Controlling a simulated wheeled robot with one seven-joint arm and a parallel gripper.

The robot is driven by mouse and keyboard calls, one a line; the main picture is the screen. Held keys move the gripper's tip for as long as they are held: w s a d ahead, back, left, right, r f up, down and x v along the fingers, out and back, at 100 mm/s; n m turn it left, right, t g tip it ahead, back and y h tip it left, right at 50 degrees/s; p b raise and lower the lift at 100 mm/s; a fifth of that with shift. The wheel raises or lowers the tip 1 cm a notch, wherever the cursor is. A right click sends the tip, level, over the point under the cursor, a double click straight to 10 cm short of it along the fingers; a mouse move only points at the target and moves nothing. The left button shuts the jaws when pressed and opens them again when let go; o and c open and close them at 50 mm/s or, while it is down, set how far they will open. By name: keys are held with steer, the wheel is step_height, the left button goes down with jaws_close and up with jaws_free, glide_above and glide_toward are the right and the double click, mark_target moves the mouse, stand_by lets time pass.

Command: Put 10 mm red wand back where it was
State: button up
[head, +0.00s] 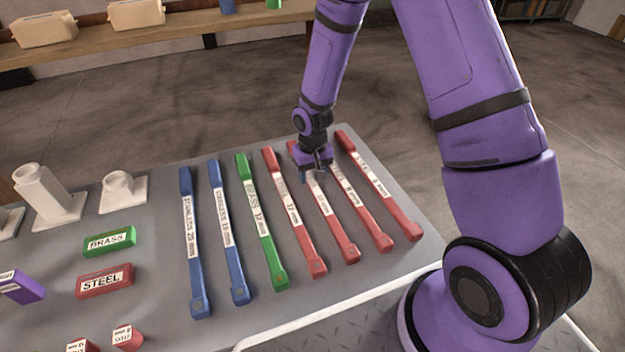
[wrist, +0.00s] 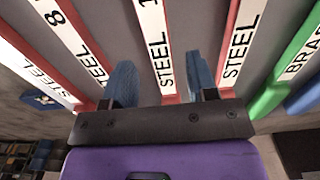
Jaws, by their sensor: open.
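The 10 mm red wand (head: 337,231) lies flat on the grey table top (head: 165,237), in the row of wands. Its label is partly hidden by my gripper in the head view. My gripper (head: 317,174) is open, over the far part of this wand. In the wrist view, the blue fingers of my gripper (wrist: 160,68) stand apart, one on each side of the 10 mm red wand (wrist: 153,45), whose label reads STEEL and a cut-off 1. Whether the fingers touch it I cannot tell.
The 12 mm red wand (head: 302,235) lies to the left and the 8 mm red wand (head: 372,227) to the right, both close by. Green and blue wands lie further left, with brass (head: 110,242) and steel (head: 104,281) blocks beyond. A 6 mm red wand (head: 400,215) lies at the far right.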

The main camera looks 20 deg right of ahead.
step_height(320, 180, up, 10)
steer(key=f, duration=0.1)
step_height(320, 180, up, 13)
steer(key=t, duration=0.2)
glide_above(313, 183)
steer(key=s+d, duration=0.3)
steer(key=s, duration=0.1)
steer(key=s+d+r+t, duration=0.1)
steer(key=s+d+r, duration=0.1)
steer(key=s+r, duration=0.7)
steer(key=s+d+r+t, duration=0.1)
steer(key=s+r+t, duration=0.1)
steer(key=s+r, duration=0.6)
steer(key=s, duration=0.6)
steer(key=shift+s+d+r, duration=0.15)
steer(key=shift+d+r, duration=0.2)
steer(key=shift+d, duration=0.05)
